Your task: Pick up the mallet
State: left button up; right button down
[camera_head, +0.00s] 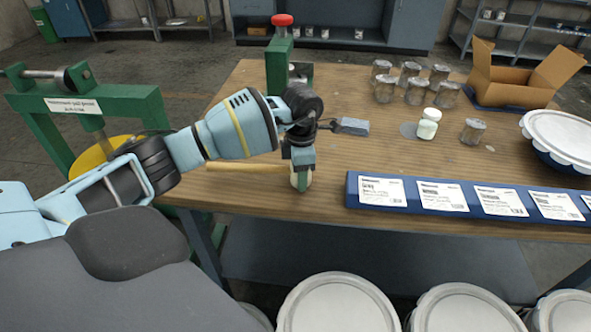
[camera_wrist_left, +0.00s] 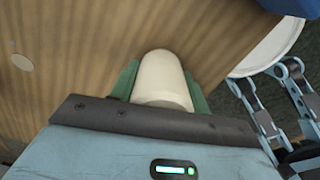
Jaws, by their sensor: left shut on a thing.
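The mallet has a pale wooden handle (camera_head: 238,167) that points left from my left gripper, near the table's front edge. The fingers hide most of the head in the head view. I cannot tell whether the mallet touches the table.
The wooden table (camera_head: 330,95) has a blue strip with labels (camera_head: 450,197) along its front right. A small grey block (camera_head: 352,126), a white-lidded jar (camera_head: 428,124), several grey-lidded jars (camera_head: 416,91), an open cardboard box (camera_head: 515,82) and a large lidded tub (camera_head: 560,137) stand behind. White-lidded buckets (camera_head: 338,303) stand in front.

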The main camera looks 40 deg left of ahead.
pick_arm(q)
jog(key=shift+c, duration=1.1)
jog(key=shift+r, duration=0.1)
jog(key=shift+r, duration=0.15)
notch_tip(320, 180, up, 3)
jog(key=shift+r, duration=0.15)
jog(key=s+d, duration=0.3)
jog(key=s, duration=0.1)
jog(key=s+d, duration=0.2)
jog(key=s, duration=0.3)
jog(key=s+d+r, duration=0.1)
jog(key=s+d, duration=0.2)
jog(key=s, duration=0.1)
jog(key=shift+s+d+r, duration=0.1)
jog(key=shift+s+d, duration=0.15)
jog(key=shift+d, duration=0.05)
